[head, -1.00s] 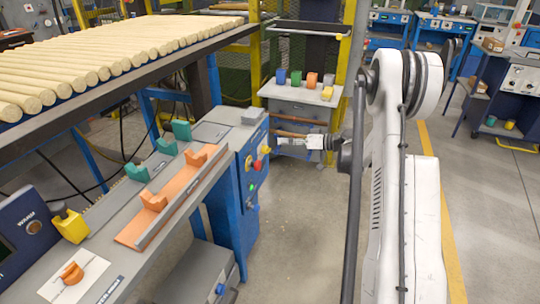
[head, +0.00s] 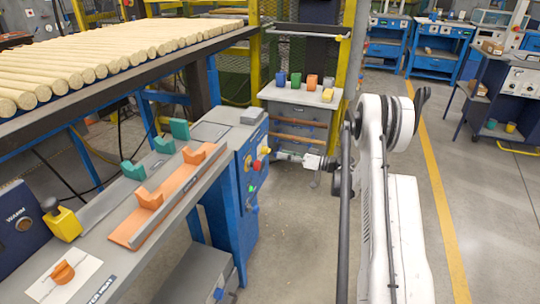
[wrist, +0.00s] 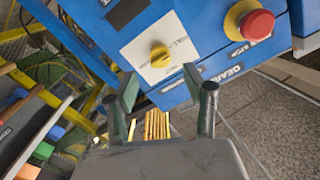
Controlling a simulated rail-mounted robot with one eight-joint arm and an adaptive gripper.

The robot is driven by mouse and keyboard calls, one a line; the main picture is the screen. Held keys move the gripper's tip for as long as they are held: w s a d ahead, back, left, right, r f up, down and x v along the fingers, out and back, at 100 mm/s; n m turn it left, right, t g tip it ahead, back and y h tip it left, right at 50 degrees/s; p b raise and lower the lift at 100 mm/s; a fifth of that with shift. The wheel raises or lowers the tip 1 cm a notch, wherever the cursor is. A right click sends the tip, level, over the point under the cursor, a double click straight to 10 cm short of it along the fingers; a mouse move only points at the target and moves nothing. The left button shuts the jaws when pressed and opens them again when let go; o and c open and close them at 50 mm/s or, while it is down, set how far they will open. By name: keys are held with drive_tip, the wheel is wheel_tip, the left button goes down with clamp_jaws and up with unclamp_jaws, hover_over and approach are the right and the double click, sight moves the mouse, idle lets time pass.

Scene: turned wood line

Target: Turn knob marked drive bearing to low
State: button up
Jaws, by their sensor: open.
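In the wrist view a yellow knob (wrist: 160,56) sits on a white plate on a blue panel (wrist: 115,18). The plate's lettering is only partly readable, and I cannot read "drive bearing" or "low" anywhere. My gripper (wrist: 168,92) is open and empty, its two fingers apart and pointing toward the panel below the knob, not touching it. In the head view my gripper (head: 281,155) is beside the blue cabinet's end face. An orange knob (head: 63,272) on a white card lies on the bench at lower left; its label reads only partly as "heat".
A red stop button (wrist: 256,23) on a yellow base stands out right of the yellow knob. Orange cradles (head: 148,198) and green cradles (head: 134,170) line the bench. A grey cart (head: 300,97) with coloured blocks stands behind my gripper. Open floor lies right of the cabinet.

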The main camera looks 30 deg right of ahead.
sight(266, 151)
drive_tip(key=b+x, duration=0.1)
drive_tip(key=x, duration=0.5)
drive_tip(key=shift+w+a, duration=0.1)
drive_tip(key=shift+a, duration=0.05)
drive_tip(key=c, duration=1.1)
